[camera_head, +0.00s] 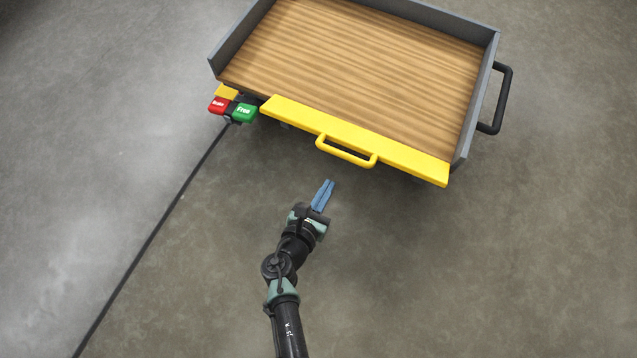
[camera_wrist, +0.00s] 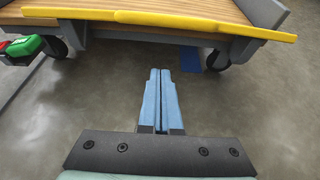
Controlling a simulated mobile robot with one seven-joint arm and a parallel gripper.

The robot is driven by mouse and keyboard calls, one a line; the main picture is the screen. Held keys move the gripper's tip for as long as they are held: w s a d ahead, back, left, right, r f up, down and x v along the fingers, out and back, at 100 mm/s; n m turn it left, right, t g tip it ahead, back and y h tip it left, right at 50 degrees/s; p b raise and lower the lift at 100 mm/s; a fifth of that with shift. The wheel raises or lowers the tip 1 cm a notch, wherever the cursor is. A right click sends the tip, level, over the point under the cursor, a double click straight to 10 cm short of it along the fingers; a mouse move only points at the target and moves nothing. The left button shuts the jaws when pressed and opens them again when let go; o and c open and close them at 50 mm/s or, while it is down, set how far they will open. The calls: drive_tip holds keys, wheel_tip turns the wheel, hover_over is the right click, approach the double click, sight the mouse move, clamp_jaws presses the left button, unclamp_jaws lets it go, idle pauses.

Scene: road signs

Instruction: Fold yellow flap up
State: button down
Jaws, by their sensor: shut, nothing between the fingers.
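The yellow flap (camera_head: 400,150) runs along the near edge of a cart with a wooden deck. It looks folded down, roughly level with the deck. A yellow handle (camera_head: 345,152) sticks out from its near side. In the wrist view the flap (camera_wrist: 180,19) crosses the top as a thin yellow edge. My gripper (camera_head: 329,182) has blue fingers, shut and empty, pointing at the flap from just in front of the handle, without touching it. In the wrist view the fingers (camera_wrist: 160,72) lie together below the flap.
The cart's wooden deck (camera_head: 350,60) has grey side walls and a black handle (camera_head: 508,98) on the right. Red and green pedals, brake (camera_head: 217,105) and free (camera_head: 244,112), sit at its left corner. A dark line (camera_head: 150,238) crosses the floor at left. The floor around my arm is clear.

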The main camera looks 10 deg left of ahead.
sight(351, 143)
drive_tip(key=shift+w+d+r, duration=0.25)
drive_tip(key=shift+w+r, duration=0.15)
drive_tip(key=shift+w, duration=0.35)
drive_tip(key=shift+w+d+r, duration=0.25)
drive_tip(key=shift+w+r, duration=0.15)
drive_tip(key=shift+w, duration=0.3)
drive_tip(key=shift+w+d+r, duration=0.25)
drive_tip(key=shift+w+r, duration=0.15)
drive_tip(key=shift+w, duration=0.35)
drive_tip(key=shift+r+p, duration=0.1)
drive_tip(key=shift+p, duration=0.2)
drive_tip(key=p, duration=0.2)
drive_tip(key=shift+w+r+g+p, duration=0.1)
drive_tip(key=shift+r+g+p, duration=0.2)
drive_tip(key=shift+r, duration=0.1)
